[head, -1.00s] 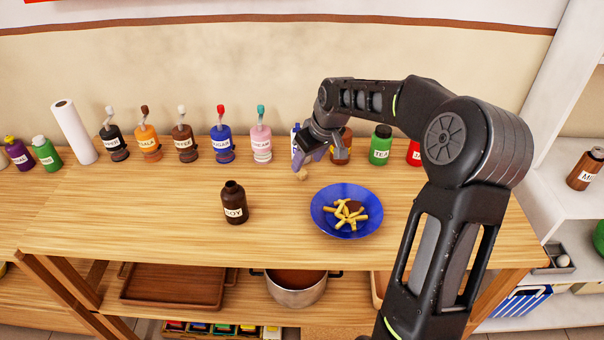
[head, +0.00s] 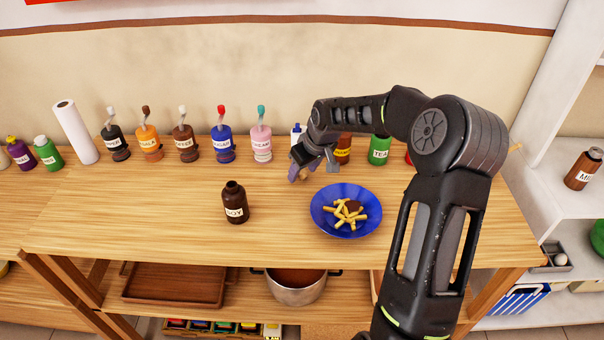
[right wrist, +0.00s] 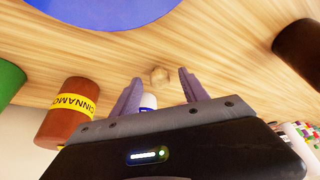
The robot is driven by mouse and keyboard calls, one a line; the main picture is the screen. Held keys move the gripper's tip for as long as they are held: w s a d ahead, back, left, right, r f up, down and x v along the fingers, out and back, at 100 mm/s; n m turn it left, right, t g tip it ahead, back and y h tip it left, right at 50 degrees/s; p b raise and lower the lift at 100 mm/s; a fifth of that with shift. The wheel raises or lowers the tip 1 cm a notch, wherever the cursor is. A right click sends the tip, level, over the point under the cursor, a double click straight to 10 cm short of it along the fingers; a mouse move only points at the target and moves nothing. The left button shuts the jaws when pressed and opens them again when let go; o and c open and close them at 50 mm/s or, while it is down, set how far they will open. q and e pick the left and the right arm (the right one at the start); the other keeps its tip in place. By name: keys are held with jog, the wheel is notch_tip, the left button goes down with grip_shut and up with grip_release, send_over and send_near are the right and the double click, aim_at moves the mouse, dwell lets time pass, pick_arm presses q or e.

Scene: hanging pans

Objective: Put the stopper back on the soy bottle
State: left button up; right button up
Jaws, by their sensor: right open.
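The brown soy bottle (head: 234,203) stands upright on the wooden table, its neck bare. It also shows dark at the right edge of the right wrist view (right wrist: 300,48). The stopper, a small light wooden piece (right wrist: 160,74), lies on the table between or just beyond the fingertips; I cannot tell which. In the head view the gripper mostly hides it. My right gripper (head: 312,171) is open, pointing down behind the blue plate, to the right of and behind the soy bottle. Its purple fingers show in the right wrist view (right wrist: 160,80). My left gripper is out of view.
A blue plate (head: 325,222) of fries sits right of the soy bottle. A row of bottles, including pink (head: 261,144), cinnamon (head: 343,150) and green tea (head: 379,150), stands along the back. The table left of the soy bottle is clear.

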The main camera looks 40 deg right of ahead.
jog(key=shift+c, duration=0.2)
grip_shut()
dwell(0.5)
